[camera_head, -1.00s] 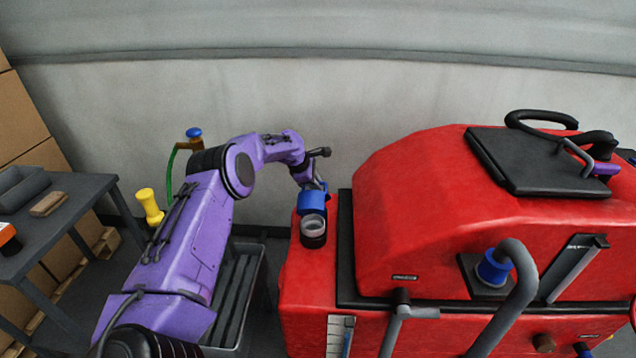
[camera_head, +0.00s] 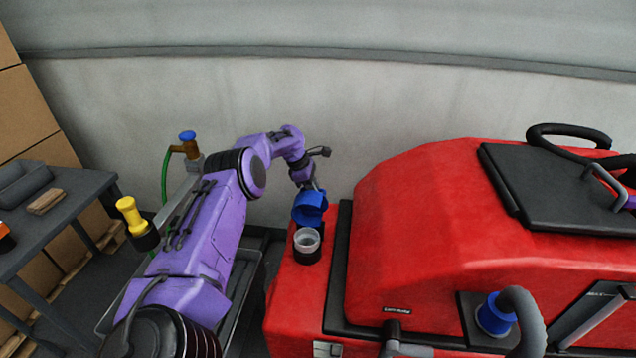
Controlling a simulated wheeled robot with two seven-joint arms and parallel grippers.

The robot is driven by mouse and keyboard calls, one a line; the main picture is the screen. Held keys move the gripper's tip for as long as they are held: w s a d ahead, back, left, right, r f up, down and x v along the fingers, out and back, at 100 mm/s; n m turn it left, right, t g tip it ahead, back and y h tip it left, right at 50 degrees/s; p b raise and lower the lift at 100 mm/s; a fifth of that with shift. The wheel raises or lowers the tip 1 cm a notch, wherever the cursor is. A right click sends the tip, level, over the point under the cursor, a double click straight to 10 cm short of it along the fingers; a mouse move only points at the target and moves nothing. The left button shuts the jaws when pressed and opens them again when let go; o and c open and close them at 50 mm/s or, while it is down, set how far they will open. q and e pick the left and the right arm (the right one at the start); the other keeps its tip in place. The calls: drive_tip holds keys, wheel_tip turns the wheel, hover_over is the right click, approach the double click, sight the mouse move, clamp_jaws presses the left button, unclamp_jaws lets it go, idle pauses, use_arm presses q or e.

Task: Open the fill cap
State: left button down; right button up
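The blue fill cap (camera_head: 310,208) is tilted up on the far side of the filler neck (camera_head: 307,242), at the left end of the red scrubber (camera_head: 430,240). The neck has a pale ring and dark collar, and its mouth shows uncovered. My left gripper (camera_head: 312,188) points down right at the cap's upper edge, from behind it. Its fingers are small and partly hidden by the cap, so I cannot tell whether they are open, shut or touching it.
A black lid (camera_head: 560,185) with a handle and hose lies on the scrubber. A blue fitting with a grey hose (camera_head: 495,315) is at lower right. At left stand a dark table (camera_head: 60,215), a yellow-handled object (camera_head: 132,215) and a blue-topped tap (camera_head: 188,140) with a green hose.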

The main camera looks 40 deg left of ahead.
use_arm(q)
drive_tip(key=shift+s+f, duration=0.1)
drive_tip(key=shift+s, duration=0.1)
drive_tip(key=c, duration=1.4)
unclamp_jaws()
drive_tip(key=shift+a+r, duration=0.15)
drive_tip(key=shift+r, duration=0.25)
drive_tip(key=b+v, duration=0.1)
drive_tip(key=v, duration=0.8)
drive_tip(key=shift+s+a+r, duration=0.2)
drive_tip(key=shift+r, duration=0.1)
